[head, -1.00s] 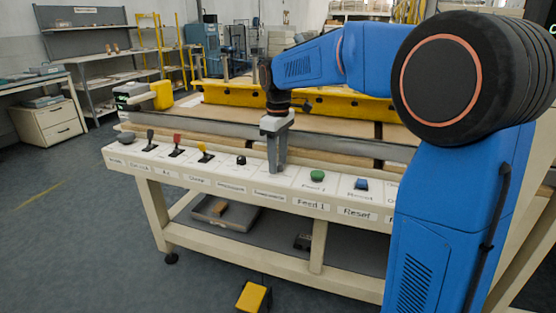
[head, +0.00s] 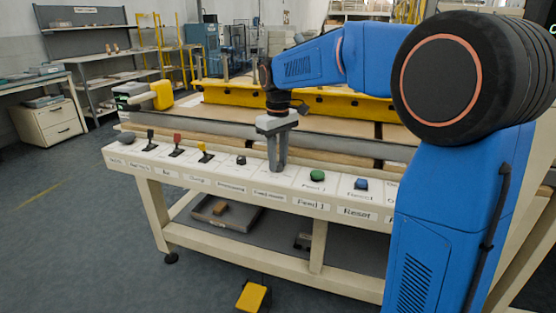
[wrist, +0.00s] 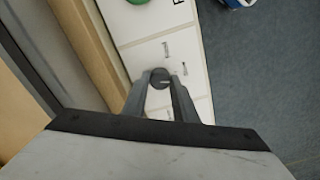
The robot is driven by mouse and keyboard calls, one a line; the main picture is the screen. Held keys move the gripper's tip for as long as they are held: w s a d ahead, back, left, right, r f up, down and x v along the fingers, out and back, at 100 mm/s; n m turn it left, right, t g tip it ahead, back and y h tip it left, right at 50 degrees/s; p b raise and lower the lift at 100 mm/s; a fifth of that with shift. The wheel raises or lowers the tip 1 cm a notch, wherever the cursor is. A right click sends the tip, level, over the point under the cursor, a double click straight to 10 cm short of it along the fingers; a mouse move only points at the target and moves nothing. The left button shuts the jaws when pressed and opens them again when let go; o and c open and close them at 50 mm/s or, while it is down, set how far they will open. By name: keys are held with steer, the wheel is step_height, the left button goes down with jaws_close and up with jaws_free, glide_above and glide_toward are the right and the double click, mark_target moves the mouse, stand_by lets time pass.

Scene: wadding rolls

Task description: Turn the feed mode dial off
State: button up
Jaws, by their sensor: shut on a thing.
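The dial (wrist: 160,76), a small dark round knob, sits on the white control panel (head: 225,170) along the front of the machine table. I take it for the feed mode dial, but its label is too blurred to read. My gripper (head: 277,168) points down at the panel, and its fingers hide the dial in the head view. In the wrist view my gripper (wrist: 161,84) has one finger on each side of the dial, shut on it. A light mark shows on the dial's face.
To the right are a green button (head: 317,176) and a blue button (head: 361,184). A yellow rail (head: 345,105) runs behind.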

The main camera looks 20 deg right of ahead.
mark_target(278, 164)
steer(key=m, duration=0.4)
steer(key=shift+m, duration=2)
steer(key=o, duration=1)
steer(key=shift+o, duration=0.2)
step_height(278, 164, up, 17)
steer(key=shift+r, duration=0.2)
steer(key=shift+s, duration=0.1)
